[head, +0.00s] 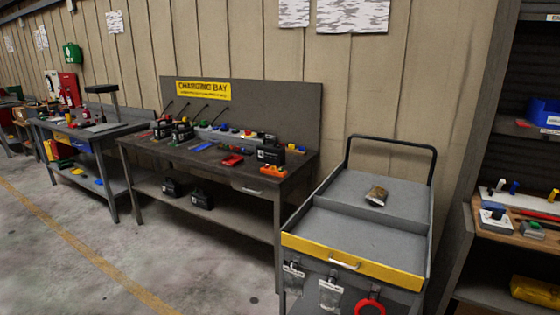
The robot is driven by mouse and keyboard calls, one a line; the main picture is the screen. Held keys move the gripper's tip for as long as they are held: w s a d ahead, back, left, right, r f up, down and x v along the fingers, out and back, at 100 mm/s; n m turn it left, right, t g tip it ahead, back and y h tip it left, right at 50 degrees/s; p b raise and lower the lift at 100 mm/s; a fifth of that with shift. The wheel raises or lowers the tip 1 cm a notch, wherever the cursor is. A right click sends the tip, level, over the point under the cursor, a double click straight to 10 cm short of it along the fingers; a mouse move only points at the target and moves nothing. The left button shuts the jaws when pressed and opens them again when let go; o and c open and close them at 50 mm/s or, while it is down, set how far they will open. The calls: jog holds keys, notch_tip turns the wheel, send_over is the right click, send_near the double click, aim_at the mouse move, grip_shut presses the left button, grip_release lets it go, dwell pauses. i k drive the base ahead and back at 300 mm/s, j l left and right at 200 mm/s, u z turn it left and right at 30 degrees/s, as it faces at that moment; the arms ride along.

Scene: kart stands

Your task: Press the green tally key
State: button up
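A small grey box with a green top (533,226) sits on the wooden-topped bench at the right edge of the head view. It could be the green tally key, but it is too small to tell for sure. Small green, red, blue and yellow items also stand in a row on the charging bay bench (222,178), and I cannot tell whether any is a key. My gripper is not in view.
A grey cart (320,225) with a yellow front edge stands between the charging bench and the right bench (485,232). A crumpled brown item (376,195) lies on it. Concrete floor (130,255) is clear at the front left.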

aim_at(533, 225)
jog(key=z, duration=1.5)
